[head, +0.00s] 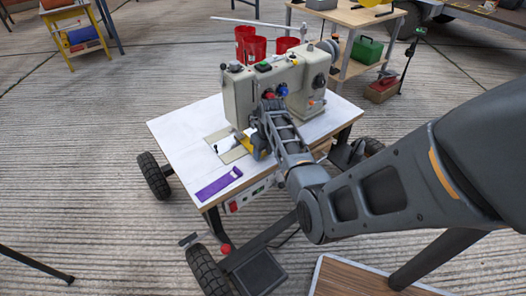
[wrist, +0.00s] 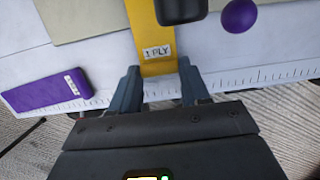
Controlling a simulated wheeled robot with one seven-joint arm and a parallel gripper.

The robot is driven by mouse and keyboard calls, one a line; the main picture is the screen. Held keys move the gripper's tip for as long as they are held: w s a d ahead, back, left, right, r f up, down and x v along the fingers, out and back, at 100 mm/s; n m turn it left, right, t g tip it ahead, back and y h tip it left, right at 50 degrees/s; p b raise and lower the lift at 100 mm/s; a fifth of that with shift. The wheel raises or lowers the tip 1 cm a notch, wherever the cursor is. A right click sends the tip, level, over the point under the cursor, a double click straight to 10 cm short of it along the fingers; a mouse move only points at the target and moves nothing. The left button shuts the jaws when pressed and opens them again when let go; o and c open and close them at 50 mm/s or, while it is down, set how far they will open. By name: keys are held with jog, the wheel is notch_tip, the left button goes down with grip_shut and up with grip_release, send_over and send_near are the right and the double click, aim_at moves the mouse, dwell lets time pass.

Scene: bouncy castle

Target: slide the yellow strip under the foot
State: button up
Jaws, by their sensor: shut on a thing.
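The yellow strip (wrist: 146,28), with a white "1 PLY" label, lies between my gripper's fingers (wrist: 158,82) in the wrist view. My gripper is shut on its near end. The strip runs away from me past the top edge of that view, over the white table top. In the head view a bit of the strip (head: 245,142) shows beside my gripper (head: 262,146), at the front of the beige sewing machine (head: 240,94). The foot is not clearly seen; my arm and the machine head hide that area. A dark rounded part (wrist: 180,8) overhangs the strip at the top of the wrist view.
A purple strip (head: 218,183) lies on the white table (head: 182,126) near its front edge; it also shows in the wrist view (wrist: 46,90). A purple ball (wrist: 239,15) is right of the yellow strip. Red cups (head: 256,48) stand behind the machine.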

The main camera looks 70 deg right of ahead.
dwell(0.3)
jog(key=o, duration=0.9)
jog(key=r+p, duration=0.1)
jog(key=r, duration=0.1)
jog(key=s+r+p, duration=0.1)
jog(key=r, duration=0.4)
jog(key=shift+s+a+r+p, duration=0.2)
jog(key=shift+a+r+p, duration=0.1)
jog(key=shift+a+p, duration=0.1)
